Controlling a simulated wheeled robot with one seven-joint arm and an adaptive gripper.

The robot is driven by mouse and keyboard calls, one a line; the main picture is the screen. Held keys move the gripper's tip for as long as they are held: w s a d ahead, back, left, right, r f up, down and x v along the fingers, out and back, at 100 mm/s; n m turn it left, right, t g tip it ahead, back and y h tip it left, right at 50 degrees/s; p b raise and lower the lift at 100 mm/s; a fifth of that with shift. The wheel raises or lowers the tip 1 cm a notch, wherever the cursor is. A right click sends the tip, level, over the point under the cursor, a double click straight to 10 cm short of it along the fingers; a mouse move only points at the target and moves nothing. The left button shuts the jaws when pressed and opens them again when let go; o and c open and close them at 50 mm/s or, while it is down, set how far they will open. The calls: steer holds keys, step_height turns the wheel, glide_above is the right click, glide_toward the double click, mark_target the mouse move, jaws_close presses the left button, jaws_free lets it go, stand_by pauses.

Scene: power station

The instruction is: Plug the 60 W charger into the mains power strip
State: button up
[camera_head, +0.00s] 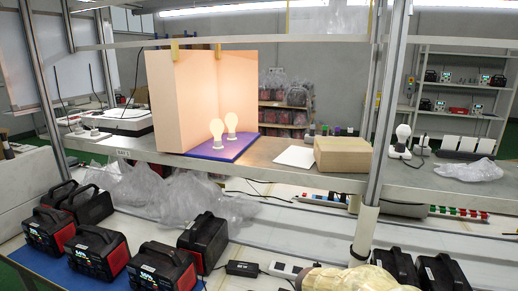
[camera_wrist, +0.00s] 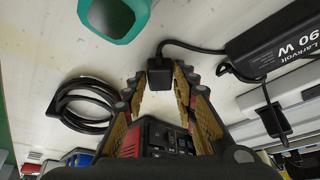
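In the wrist view a black plug (camera_wrist: 160,72) is between the tips of my gripper (camera_wrist: 160,82). The fingers are apart, with what looks like a narrow gap on each side of the plug. A black cord runs from the plug towards a black charger brick (camera_wrist: 275,45), whose label reads "Larkvolt 90 W". No 60 W label is readable. In the head view a black charger brick (camera_head: 242,268) lies on the lower bench beside a white power strip (camera_head: 284,270). My gripper is not clearly visible there.
A coiled black cable (camera_wrist: 82,106) and a teal object (camera_wrist: 117,18) lie near my gripper. A red and black device with sockets (camera_wrist: 150,137) shows between the fingers. Several power stations (camera_head: 98,250) stand on the left. A metal shelf (camera_head: 270,172) overhangs the lower bench.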

steer(key=c, duration=0.6)
jaws_close()
steer(key=shift+r+p, duration=1.05)
steer(key=shift+r, duration=1.95)
